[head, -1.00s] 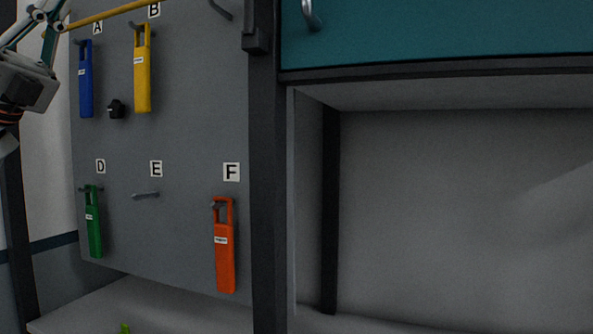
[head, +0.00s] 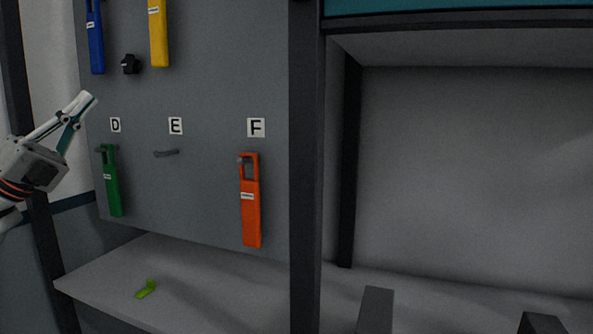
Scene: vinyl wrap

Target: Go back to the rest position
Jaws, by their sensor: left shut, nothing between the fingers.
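My left gripper (head: 84,100) is at the left edge of the head view, in front of the left side of the grey pegboard panel (head: 205,95). Its fingers are together and empty, pointing up and to the right. It is apart from the hanging tools. The green tool (head: 112,182) hangs at D, a little below and right of the gripper. My right gripper is not in the view.
A blue tool (head: 96,40), a yellow tool (head: 159,35) and an orange tool (head: 250,205) at F hang on the panel. Hook E (head: 166,153) is bare. A black knob (head: 130,64) sits between blue and yellow. A small lime-green piece (head: 146,289) lies on the shelf (head: 200,270).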

